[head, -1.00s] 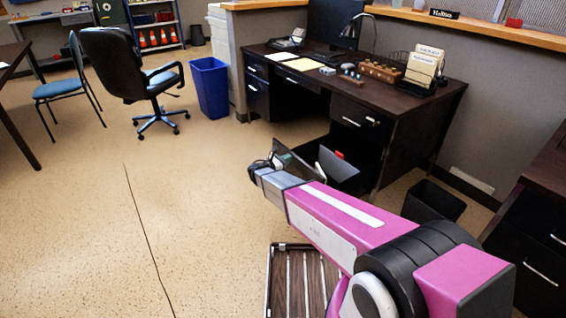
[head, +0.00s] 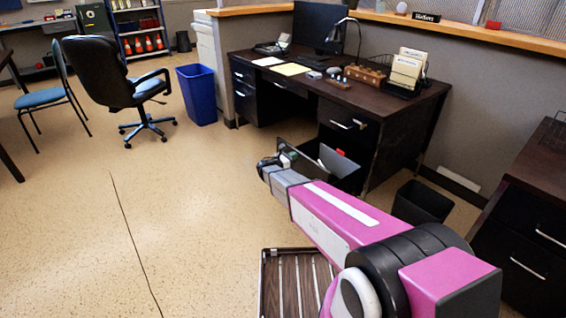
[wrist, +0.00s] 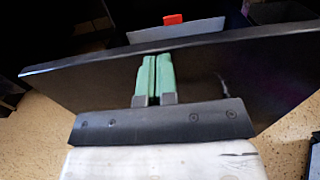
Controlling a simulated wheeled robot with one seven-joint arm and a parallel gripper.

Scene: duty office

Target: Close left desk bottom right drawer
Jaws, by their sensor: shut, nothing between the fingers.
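The left desk (head: 395,110) is dark and stands against the grey partition. Its bottom right drawer (head: 345,178) is pulled out, with folders and a red item inside. In the wrist view the drawer's dark front panel (wrist: 265,75) spans the picture, with its top edge tilted. My gripper (head: 283,155) is at the drawer's front in the head view. In the wrist view its two green fingers (wrist: 153,75) are together, empty, and point at the outer face of the panel. Whether the fingertips touch the panel is not clear. The drawer's handle is hard to make out.
A black bin (head: 422,202) stands right of the desk, near another dark desk (head: 525,230) at right. A blue bin (head: 197,95) and an office chair (head: 115,80) stand at the back left. The floor left of my arm is clear.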

